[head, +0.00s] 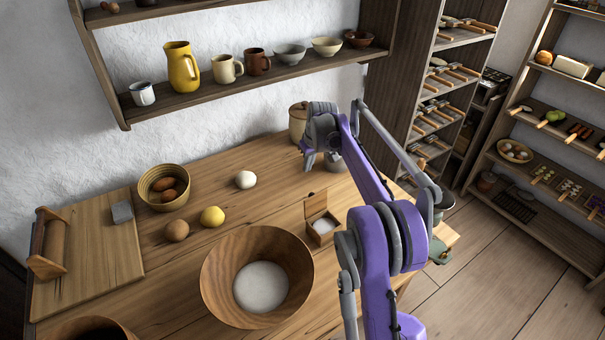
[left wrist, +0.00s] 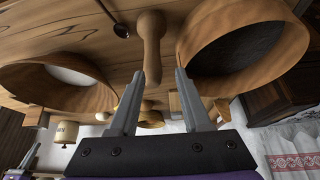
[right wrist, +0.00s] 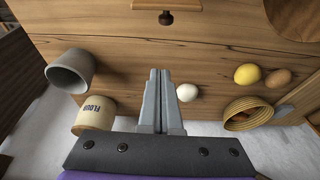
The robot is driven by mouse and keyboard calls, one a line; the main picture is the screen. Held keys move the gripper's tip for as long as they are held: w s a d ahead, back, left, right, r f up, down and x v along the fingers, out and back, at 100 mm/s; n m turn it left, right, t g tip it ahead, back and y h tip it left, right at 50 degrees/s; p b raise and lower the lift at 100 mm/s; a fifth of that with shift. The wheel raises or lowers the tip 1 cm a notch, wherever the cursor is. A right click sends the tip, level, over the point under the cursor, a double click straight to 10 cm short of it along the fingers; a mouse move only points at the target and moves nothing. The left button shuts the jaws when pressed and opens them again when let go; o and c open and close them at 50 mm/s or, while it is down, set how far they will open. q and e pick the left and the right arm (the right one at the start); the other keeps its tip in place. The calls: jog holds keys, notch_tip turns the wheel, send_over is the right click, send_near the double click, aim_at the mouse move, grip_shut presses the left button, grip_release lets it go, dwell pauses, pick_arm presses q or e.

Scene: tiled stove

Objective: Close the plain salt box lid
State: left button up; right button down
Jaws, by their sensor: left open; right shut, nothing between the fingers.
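The salt box (head: 323,228) is a small wooden box on the table, right of the large bowl, with white salt inside. Its lid (head: 316,204) stands raised at the back. In the right wrist view a wooden piece with a round knob (right wrist: 165,17) at the top edge seems to be this lid, mostly cut off. My right gripper (head: 309,166) is behind the box in the head view, apart from it; its fingers (right wrist: 160,75) are shut and empty. My left gripper (left wrist: 158,80) is open and empty in the left wrist view, out of the head view.
A large wooden bowl (head: 220,285) with white contents stands left of the salt box. A white egg (head: 245,179), lemon (head: 212,216), brown egg (head: 177,230) and basket (head: 148,187) lie further left. A flour crock (right wrist: 95,113) and grey cup (right wrist: 70,72) are near my right gripper.

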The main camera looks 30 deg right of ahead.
aim_at(314, 203)
jog(key=x, duration=1)
jog(key=s, duration=0.2)
jog(key=s+r, duration=0.1)
jog(key=s, duration=0.1)
jog(key=shift+s+d, duration=0.1)
jog(key=shift+s, duration=0.15)
jog(key=shift+s, duration=0.1)
jog(key=shift+s+r+t, duration=0.1)
jog(key=shift+s+t, duration=0.15)
jog(key=shift+t, duration=0.05)
